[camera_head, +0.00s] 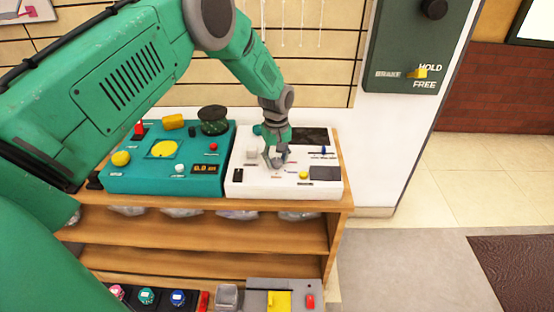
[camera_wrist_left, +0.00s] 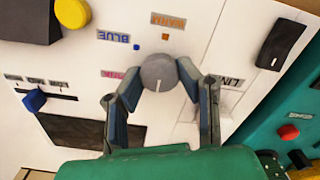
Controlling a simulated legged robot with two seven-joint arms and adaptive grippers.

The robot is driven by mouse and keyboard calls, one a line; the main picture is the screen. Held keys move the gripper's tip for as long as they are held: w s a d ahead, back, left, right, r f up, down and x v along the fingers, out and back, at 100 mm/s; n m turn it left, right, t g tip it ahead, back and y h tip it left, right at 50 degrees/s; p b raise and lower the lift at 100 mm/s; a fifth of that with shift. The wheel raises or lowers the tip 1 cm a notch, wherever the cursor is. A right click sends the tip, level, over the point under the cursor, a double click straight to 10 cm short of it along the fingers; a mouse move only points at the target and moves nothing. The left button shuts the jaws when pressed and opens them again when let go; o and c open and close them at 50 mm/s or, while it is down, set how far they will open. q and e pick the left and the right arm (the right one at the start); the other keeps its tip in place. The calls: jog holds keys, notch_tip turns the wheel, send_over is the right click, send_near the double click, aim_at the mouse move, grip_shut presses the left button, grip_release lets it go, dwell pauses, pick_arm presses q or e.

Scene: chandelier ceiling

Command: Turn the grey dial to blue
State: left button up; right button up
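The grey dial (camera_wrist_left: 158,72) is on the white panel (camera_wrist_left: 70,90), which also shows in the head view (camera_head: 240,185). In the left wrist view its white mark points toward the lower edge of the picture, away from the BLUE label (camera_wrist_left: 118,38) at its upper left. My left gripper (camera_head: 275,160) is over the panel, its fingers (camera_wrist_left: 158,74) closed against the dial from both sides. In the head view the gripper hides most of the dial. My right gripper is not in view.
A WARM label (camera_wrist_left: 168,20) and a pink label (camera_wrist_left: 112,73) surround the dial. A blue slider (camera_wrist_left: 34,100), yellow knob (camera_wrist_left: 73,13) and black switch (camera_wrist_left: 281,44) share the panel. A teal console (camera_head: 115,180) stands to its left on the wooden shelf (camera_head: 200,220).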

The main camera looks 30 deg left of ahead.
pick_arm(q)
jog(key=shift+c, duration=1.2)
jog(key=shift+m+p, duration=0.35)
jog(key=shift+m, duration=0.75)
jog(key=m, duration=0.2)
jog(key=shift+m+p, duration=0.3)
jog(key=shift+p, duration=0.05)
jog(key=m, duration=0.3)
jog(key=shift+m, duration=0.3)
jog(key=shift+m+p, duration=0.35)
jog(key=shift+m, duration=1.25)
